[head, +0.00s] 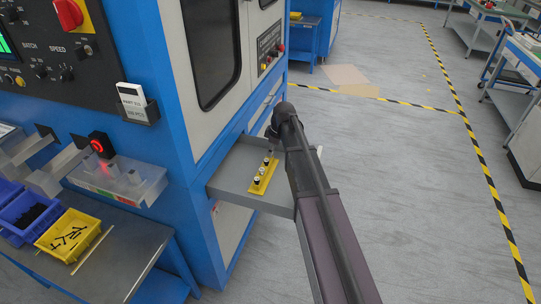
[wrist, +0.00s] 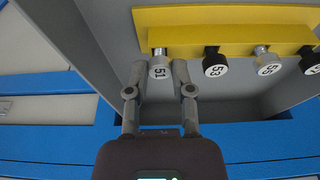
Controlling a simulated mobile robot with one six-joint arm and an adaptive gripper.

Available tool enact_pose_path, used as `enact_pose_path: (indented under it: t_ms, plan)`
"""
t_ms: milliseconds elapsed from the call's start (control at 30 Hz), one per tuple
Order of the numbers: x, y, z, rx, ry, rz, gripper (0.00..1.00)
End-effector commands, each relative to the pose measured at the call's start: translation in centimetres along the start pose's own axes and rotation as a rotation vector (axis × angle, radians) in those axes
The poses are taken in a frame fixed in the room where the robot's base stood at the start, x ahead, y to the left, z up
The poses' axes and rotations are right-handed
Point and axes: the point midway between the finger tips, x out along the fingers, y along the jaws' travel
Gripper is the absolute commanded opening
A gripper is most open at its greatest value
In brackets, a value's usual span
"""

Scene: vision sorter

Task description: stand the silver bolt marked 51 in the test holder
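The silver bolt marked 51 (wrist: 161,68) is at the left end of a yellow holder (wrist: 225,20) in the wrist view. Its shank reaches the holder's edge; how deep it sits is hidden. My gripper (wrist: 160,70) has one finger on each side of this bolt's head, with no clear gap, so it looks shut on it. In the head view the yellow holder (head: 251,191) lies in a grey drawer, and my arm hides most of my gripper. Other bolts in the holder are a black one marked 53 (wrist: 214,64) and a silver one marked 55 (wrist: 268,63).
The grey drawer (head: 228,190) sticks out of the blue and white machine (head: 200,160); its walls surround the holder. Another black bolt (wrist: 313,64) is cut off at right. A bench with a yellow bin (head: 68,234) and blue bins stands left.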

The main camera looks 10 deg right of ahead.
Motion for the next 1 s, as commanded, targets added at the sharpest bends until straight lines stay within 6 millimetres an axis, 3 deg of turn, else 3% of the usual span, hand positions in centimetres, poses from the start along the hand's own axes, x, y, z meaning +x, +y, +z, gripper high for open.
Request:
enact_pose_path:
  t_ms: [1000]
  plan:
    - [-2.6,0.0,-0.7,0.000,0.000,0.000,0.00]
